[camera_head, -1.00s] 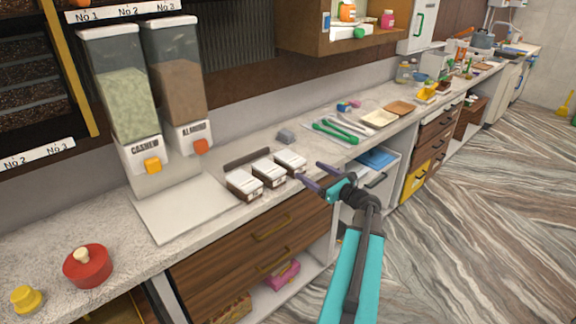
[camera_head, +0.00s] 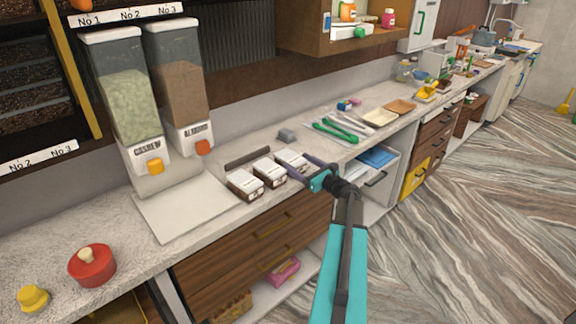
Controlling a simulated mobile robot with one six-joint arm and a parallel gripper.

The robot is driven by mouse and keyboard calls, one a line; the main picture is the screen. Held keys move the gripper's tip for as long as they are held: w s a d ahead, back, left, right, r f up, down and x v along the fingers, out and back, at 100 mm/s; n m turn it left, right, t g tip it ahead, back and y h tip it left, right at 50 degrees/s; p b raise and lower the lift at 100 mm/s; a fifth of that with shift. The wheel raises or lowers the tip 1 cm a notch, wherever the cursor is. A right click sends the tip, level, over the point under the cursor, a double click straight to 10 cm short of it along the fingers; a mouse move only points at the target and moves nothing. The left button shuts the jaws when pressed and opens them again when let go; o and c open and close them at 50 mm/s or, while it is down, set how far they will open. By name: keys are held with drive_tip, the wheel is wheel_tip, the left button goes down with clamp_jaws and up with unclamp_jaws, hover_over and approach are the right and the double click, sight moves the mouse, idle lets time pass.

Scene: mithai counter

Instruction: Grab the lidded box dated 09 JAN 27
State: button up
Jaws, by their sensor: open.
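Three small lidded boxes with white tops and dark brown sides stand in a slanting row on the counter: a left box (camera_head: 244,184), a middle box (camera_head: 269,172) and a right box (camera_head: 290,160). Their date labels are too small to read, so I cannot tell which is dated 09 JAN 27.
A dark bar (camera_head: 247,157) lies behind the boxes, and a grey block (camera_head: 287,134) stands farther back. Green tongs (camera_head: 336,131) lie to the right. A pale board (camera_head: 184,211) and the cashew dispenser (camera_head: 131,110) are on the left. Wooden drawers (camera_head: 262,235) are below.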

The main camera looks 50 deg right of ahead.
sight(280, 152)
drive_tip(key=shift+w+d+p, duration=0.15)
drive_tip(key=shift+w+p, duration=1.2)
drive_tip(key=shift+w, duration=1.25)
drive_tip(key=shift+c, duration=0.3)
drive_tip(key=c, duration=1.3)
drive_tip(key=shift+r, duration=0.1)
drive_tip(key=shift+r+b, duration=1.3)
drive_tip(key=shift+r, duration=3.6)
